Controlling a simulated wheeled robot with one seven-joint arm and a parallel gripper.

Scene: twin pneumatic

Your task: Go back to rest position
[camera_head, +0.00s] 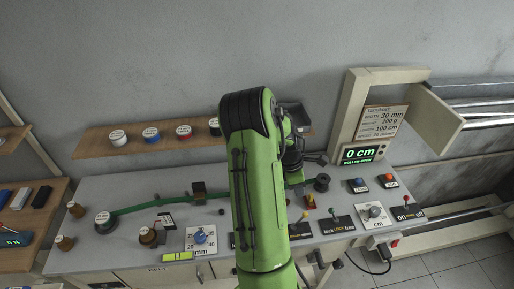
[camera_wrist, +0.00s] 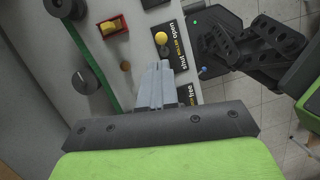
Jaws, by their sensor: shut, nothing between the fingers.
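My gripper shows in the wrist view (camera_wrist: 160,68), its two grey fingers together with nothing between them. In that view the fingertips point at the grey bench top, near a yellow-knobbed lever (camera_wrist: 161,38) and its black label plate, which reads "shut" and "open". In the head view my green arm rises in front of the bench (camera_head: 210,215) and hides its middle. The gripper itself is mostly hidden there behind the arm.
A wooden shelf (camera_head: 100,149) with several labelled round pots hangs behind the arm. A green strip (camera_head: 150,206) runs along the bench. Tiled floor (camera_head: 470,260) is clear at right.

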